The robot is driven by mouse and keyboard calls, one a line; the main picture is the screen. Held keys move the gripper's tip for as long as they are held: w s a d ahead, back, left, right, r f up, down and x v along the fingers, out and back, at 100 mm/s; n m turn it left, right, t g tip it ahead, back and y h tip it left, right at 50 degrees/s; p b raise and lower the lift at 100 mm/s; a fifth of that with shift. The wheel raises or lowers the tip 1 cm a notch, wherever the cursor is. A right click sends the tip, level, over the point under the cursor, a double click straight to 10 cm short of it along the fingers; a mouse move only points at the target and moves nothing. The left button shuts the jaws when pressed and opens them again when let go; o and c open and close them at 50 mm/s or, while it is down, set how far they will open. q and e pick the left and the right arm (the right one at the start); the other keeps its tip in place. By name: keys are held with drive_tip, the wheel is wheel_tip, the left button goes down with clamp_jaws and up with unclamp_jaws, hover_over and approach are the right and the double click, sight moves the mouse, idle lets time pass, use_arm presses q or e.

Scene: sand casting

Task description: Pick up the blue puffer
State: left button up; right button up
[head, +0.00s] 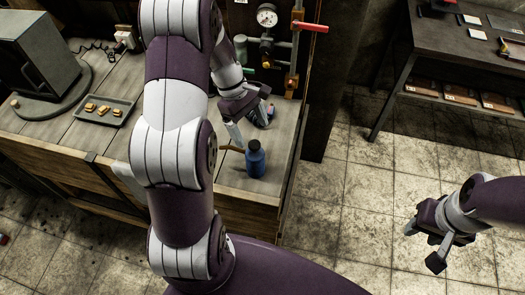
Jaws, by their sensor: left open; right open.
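The blue puffer (255,161) is a small blue bottle with a dark top. It stands upright near the right front corner of the wooden workbench (230,180). My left gripper (250,127) is open, just behind and above the puffer, apart from it in the picture. Its fingers point down towards the bench. My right gripper (422,247) is open and empty over the tiled floor at the right, well away from the bench.
A thin brown piece (232,149) lies left of the puffer. A tray (98,111) with small golden pieces and a grey machine (40,62) are at the left. A gauge (267,15) and red-handled valve (309,26) stand behind. A dark table (465,45) is at upper right.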

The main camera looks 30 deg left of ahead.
sight(255, 154)
use_arm(q)
drive_tip(key=s+f, duration=0.1)
drive_tip(key=s+f+p, duration=0.1)
drive_tip(key=s, duration=0.1)
drive_tip(key=shift+d, duration=0.35)
drive_tip(key=f, duration=0.1)
drive_tip(key=d+f+p, duration=0.1)
drive_tip(key=f, duration=0.1)
drive_tip(key=w+d+f, duration=0.1)
drive_tip(key=shift+f+p, duration=0.3)
drive_tip(key=shift+f, duration=0.05)
drive_tip(key=shift+s+f, duration=0.15)
drive_tip(key=shift+f, duration=0.05)
drive_tip(key=shift+s+r, duration=0.1)
drive_tip(key=shift+s, duration=0.3)
drive_tip(key=c, duration=0.4)
drive_tip(key=shift+w, duration=0.15)
drive_tip(key=c, duration=0.9)
use_arm(e)
drive_tip(key=r, duration=0.1)
drive_tip(key=s+r, duration=0.1)
drive_tip(key=r, duration=0.2)
drive_tip(key=shift+s+a, duration=0.25)
drive_tip(key=shift+s, duration=0.1)
